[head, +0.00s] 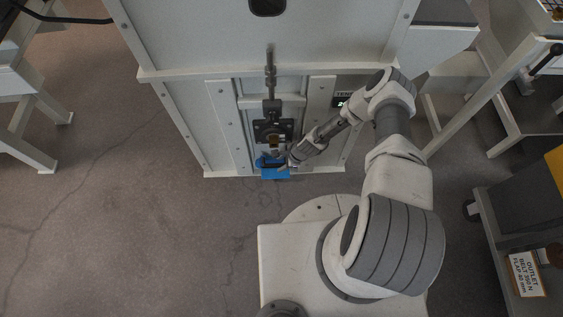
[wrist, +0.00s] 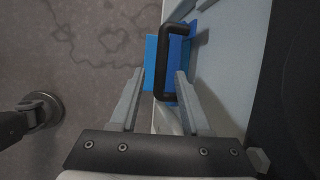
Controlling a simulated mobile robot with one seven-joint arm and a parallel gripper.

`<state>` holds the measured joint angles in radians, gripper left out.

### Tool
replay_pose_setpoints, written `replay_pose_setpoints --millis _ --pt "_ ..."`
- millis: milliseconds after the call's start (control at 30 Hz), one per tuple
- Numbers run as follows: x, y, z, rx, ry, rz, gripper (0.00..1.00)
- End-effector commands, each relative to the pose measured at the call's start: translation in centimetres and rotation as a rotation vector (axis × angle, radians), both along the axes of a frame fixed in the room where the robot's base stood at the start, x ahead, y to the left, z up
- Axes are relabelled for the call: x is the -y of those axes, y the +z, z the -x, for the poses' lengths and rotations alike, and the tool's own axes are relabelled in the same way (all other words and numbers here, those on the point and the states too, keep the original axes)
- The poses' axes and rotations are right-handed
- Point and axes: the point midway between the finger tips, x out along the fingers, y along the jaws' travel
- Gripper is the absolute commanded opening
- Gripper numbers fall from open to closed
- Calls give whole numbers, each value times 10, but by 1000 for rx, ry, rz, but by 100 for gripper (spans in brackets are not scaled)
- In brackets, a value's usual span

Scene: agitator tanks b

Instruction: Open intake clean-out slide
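The clean-out slide shows as a blue plate (head: 274,173) low on the front of the pale cabinet, partly hidden by my gripper. In the wrist view the blue plate (wrist: 152,62) carries a black bar handle (wrist: 161,62). My gripper (head: 287,161) is at the handle from the right in the head view. In the wrist view my gripper (wrist: 159,74) is open, with the handle lying between or just beyond the two fingertips. The right finger looks very close to the handle; I cannot tell whether it touches.
The pale cabinet (head: 178,115) rises behind the slide, with a vertical rod and a dark bracket (head: 272,130) above it. A small display (head: 343,102) is on the right. Benches stand left and right. The floor (head: 120,230) at the left is clear.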

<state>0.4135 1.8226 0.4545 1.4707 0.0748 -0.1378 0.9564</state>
Motion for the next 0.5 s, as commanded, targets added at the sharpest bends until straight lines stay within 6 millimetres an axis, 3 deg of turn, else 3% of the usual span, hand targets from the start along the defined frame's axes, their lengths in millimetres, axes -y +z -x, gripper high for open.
replay_pose_setpoints --millis 267,500 --pt "2 8 0 1 0 0 47" --pt "20 52 8 1 -3 1 47"
